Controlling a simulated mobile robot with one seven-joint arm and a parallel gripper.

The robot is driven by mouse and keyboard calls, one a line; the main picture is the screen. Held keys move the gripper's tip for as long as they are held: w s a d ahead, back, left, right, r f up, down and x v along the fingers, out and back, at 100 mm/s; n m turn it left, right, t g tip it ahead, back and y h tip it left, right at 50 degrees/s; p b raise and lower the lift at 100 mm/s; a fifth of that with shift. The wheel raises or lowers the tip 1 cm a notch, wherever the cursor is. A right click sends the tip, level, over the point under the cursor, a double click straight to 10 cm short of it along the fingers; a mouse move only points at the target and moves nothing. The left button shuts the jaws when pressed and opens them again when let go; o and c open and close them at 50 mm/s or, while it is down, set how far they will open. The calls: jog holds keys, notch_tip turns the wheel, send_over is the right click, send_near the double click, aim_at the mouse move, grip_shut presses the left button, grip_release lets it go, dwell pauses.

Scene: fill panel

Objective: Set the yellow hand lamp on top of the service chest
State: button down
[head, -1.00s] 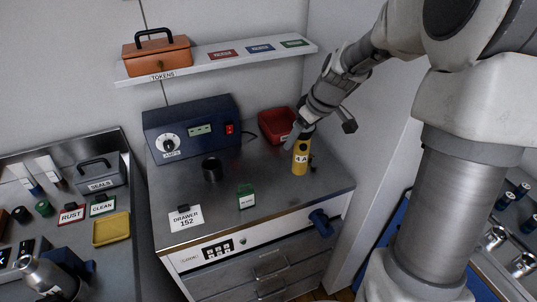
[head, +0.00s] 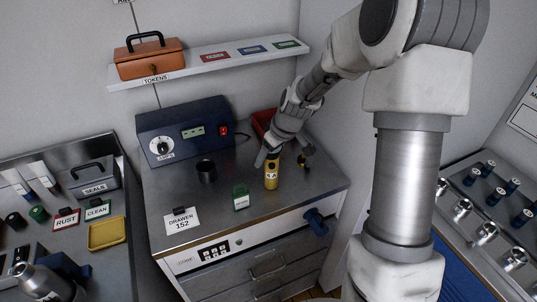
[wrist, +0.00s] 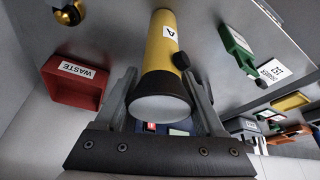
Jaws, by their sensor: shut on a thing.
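The yellow hand lamp (head: 271,176) is upright over the service chest's metal top (head: 222,205), right of the green tag. I cannot tell whether its base touches the top. My gripper (head: 281,156) reaches down from the upper right and is shut on the lamp.
A brass-and-black item (wrist: 70,12) stands near the bin. A shelf (head: 205,62) hangs behind.

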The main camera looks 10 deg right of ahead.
jog(key=shift+f, duration=0.15)
grip_release()
jog(key=shift+r, duration=0.25)
jog(key=v, duration=1.2)
jog(key=shift+f, duration=0.15)
